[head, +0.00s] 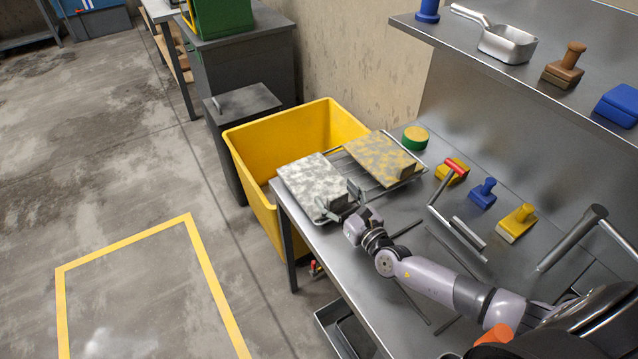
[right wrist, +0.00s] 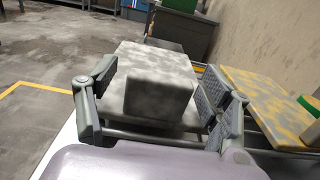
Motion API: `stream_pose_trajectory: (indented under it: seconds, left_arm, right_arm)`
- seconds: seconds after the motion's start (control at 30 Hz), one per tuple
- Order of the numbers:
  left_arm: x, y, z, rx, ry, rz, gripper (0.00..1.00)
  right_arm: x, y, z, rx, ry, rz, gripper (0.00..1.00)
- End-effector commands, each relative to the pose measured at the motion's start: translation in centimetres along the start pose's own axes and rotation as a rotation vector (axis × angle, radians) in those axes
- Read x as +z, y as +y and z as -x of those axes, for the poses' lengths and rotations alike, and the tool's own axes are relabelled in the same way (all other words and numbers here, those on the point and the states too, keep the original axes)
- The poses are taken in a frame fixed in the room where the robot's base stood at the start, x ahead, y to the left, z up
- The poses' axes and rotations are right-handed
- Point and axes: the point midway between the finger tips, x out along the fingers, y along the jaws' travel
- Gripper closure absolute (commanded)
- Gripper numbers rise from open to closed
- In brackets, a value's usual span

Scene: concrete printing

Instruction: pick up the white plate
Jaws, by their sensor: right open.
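The white plate (head: 311,177), mottled with grey, lies on a wire rack at the near left end of the steel bench. It has a grey block-shaped grip on its near end, which shows in the right wrist view (right wrist: 160,93). My right gripper (head: 338,199) is at this near end. In the right wrist view its fingers are spread open, one on each side of the block. I cannot tell whether either finger touches it. My left gripper is not in view.
A yellow mottled plate (head: 379,158) lies on the rack beside the white one. A yellow bin (head: 250,165) stands behind the bench end. A shelf (head: 500,65) overhangs the bench.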

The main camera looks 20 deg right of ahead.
Motion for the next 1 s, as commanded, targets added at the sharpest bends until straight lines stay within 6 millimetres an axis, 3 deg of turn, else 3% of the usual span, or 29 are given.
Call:
stream_pose_trajectory:
  seconds: [0.27,1.0]
  left_arm:
    - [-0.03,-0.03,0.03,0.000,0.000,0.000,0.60]
    - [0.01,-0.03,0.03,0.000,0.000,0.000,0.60]
  right_arm:
    - [-0.07,0.00,-0.31,0.000,0.001,-0.001,0.27]
    - [-0.04,-0.02,-0.28,-0.001,0.000,-0.001,0.76]
